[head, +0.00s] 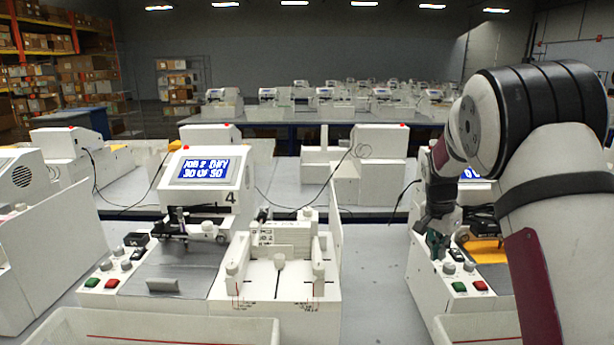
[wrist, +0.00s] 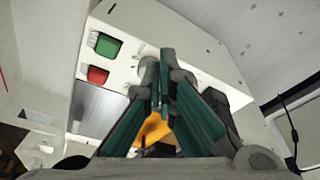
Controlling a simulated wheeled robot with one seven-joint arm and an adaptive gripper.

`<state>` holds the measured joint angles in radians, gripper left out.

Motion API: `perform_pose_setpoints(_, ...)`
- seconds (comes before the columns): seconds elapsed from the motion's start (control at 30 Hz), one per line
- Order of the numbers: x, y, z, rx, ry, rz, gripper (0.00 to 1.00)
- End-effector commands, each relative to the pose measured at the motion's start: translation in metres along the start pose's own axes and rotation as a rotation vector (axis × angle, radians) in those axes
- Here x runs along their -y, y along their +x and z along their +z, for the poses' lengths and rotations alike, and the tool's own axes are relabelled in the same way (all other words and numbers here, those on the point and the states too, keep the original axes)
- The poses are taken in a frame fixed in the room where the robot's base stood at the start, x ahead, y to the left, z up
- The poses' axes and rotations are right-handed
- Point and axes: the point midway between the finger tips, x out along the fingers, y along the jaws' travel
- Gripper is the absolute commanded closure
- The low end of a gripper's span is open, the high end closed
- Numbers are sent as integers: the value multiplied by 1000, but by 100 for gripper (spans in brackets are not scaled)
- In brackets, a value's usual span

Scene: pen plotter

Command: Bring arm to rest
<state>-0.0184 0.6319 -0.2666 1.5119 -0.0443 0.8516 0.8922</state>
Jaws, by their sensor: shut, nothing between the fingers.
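My gripper (head: 437,243) is at the right of the head view, at the end of my raised arm. It hangs beside the front left of the right-hand plotter. In the wrist view my gripper (wrist: 158,70) has its green fingers closed together at the tips, with nothing held. Behind the fingers is a plotter panel (wrist: 125,70) with a green button (wrist: 107,45) and a red button (wrist: 97,75). A yellow-orange patch (wrist: 153,128) shows between the fingers. I cannot tell whether the fingers touch the panel.
A plotter (head: 207,182) numbered 4 stands left of centre, its screen reading 30 of 30. A white fixture (head: 277,272) is beside it, and a white bin (head: 165,328) is in front. Grey table (head: 375,285) shows bare between the two stations. More machines stand behind.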

Motion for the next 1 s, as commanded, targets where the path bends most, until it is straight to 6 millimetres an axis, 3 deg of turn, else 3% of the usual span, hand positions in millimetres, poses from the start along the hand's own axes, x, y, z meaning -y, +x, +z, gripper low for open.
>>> perform_pose_setpoints(0.2, 0, -19, -5, 0, 0, 0, 100)
perform_pose_setpoints(0.57, 0, -22, -5, 0, -1, -1, 100)
perform_pose_setpoints(0.67, -4, -32, -2, 4, -16, -12, 100)
perform_pose_setpoints(0.83, -24, -80, 18, 17, -97, -67, 100)
perform_pose_setpoints(1.0, -56, -136, 52, 25, -228, -138, 100)
